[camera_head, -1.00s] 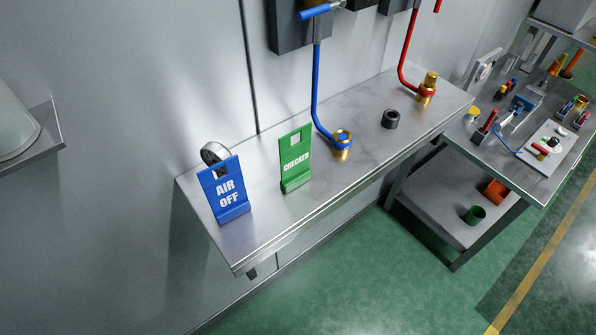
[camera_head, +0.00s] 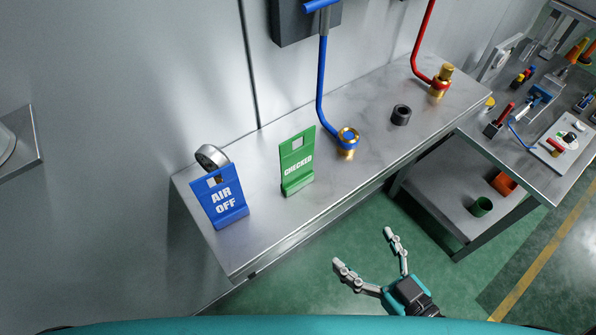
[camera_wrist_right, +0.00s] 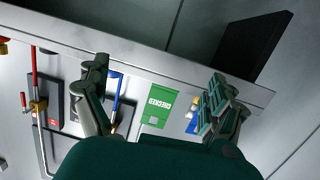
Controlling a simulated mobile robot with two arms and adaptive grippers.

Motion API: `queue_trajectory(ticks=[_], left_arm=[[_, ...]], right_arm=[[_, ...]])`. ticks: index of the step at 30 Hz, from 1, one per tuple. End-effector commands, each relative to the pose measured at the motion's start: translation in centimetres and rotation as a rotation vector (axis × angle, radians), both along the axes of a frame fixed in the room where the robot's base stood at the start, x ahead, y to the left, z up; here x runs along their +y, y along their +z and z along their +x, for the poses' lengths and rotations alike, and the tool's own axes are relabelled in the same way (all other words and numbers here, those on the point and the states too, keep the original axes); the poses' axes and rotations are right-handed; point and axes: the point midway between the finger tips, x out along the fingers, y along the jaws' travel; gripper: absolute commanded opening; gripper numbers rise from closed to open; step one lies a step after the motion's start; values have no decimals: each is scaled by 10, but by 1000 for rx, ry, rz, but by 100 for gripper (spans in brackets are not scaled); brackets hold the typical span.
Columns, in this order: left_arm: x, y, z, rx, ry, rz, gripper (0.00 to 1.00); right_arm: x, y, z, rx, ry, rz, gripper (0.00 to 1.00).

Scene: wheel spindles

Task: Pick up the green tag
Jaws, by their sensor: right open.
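The green tag (camera_head: 298,163), marked CHECKED, stands upright on the metal shelf (camera_head: 250,245), between the blue AIR OFF tag (camera_head: 220,197) and the blue pipe's brass fitting. In the right wrist view the green tag (camera_wrist_right: 158,106) shows between the two fingers, beyond the shelf edge. My right gripper (camera_head: 363,249) is open and empty, in front of the shelf and to the right of the green tag, apart from it. It also shows open in the right wrist view (camera_wrist_right: 157,85). My left gripper is not in view.
A round gauge (camera_head: 211,157) stands behind the blue tag. The blue pipe (camera_head: 322,90) with its brass fitting (camera_head: 347,143), a dark ring (camera_head: 401,115) and a red pipe (camera_head: 420,45) are to the right. A tool-covered bench (camera_head: 540,175) stands farther right.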

Motion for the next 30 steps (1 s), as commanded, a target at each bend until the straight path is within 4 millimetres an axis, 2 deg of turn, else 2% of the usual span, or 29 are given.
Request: queue_trajectory(ticks=[1,3,7,11,26,30], left_arm=[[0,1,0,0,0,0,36],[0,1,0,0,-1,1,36],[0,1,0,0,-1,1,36],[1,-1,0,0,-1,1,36],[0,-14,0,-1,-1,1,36],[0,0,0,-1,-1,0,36]], right_arm=[[9,30,-5,-37,27,34,94],[17,63,-10,-81,54,72,94],[25,96,-16,-123,81,113,94],[31,102,-11,-135,87,123,94],[70,102,45,-138,86,119,94],[84,106,63,-135,84,120,94]])
